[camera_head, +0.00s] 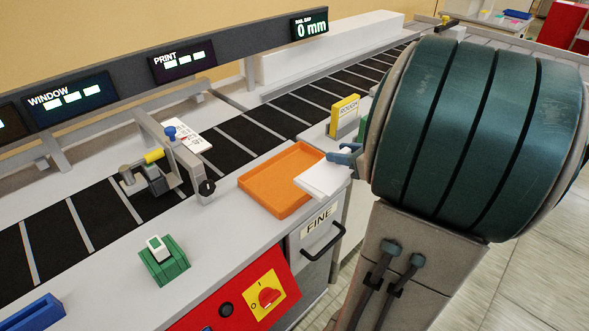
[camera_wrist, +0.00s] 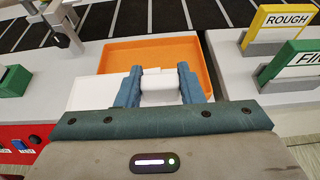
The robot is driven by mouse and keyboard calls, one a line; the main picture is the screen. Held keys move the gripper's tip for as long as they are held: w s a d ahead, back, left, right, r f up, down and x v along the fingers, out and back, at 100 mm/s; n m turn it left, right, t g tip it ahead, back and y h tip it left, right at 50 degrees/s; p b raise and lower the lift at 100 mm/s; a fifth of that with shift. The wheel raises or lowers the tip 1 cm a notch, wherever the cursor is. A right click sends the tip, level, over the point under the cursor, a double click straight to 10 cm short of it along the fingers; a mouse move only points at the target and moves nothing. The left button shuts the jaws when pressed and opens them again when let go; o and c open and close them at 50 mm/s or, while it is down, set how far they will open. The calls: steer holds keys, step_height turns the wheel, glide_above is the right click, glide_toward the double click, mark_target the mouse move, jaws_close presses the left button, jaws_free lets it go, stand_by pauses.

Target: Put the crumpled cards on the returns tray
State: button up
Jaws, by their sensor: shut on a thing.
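My gripper (camera_head: 345,157) is at the right end of the orange tray (camera_head: 262,197), by the counter's edge. Its blue fingers (camera_wrist: 160,85) also show in the wrist view, shut on white cards (camera_head: 323,180). The cards show as a flat white sheet beside the left finger in the wrist view (camera_wrist: 92,93). They are over or beside the tray's near right corner; I cannot tell whether they touch it. The visible tray floor is empty. Crumpling is not clear. A white printed card (camera_head: 195,141) lies on the dark belt.
A metal clamp bracket (camera_head: 165,165) with yellow and blue knobs stands over the belt. A green block (camera_head: 163,262) sits at the front left. A FINE drawer (camera_head: 320,228) is below the counter, near red switch panels (camera_head: 265,293).

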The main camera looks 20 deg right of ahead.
steer(key=x, duration=0.4)
steer(key=d+f+x, duration=0.1)
steer(key=x, duration=0.3)
steer(key=d+f+b+x, duration=0.1)
steer(key=x, duration=0.3)
steer(key=shift+f+b, duration=0.35)
steer(key=shift+f, duration=1.65)
steer(key=shift+f, duration=0.1)
steer(key=o, duration=1)
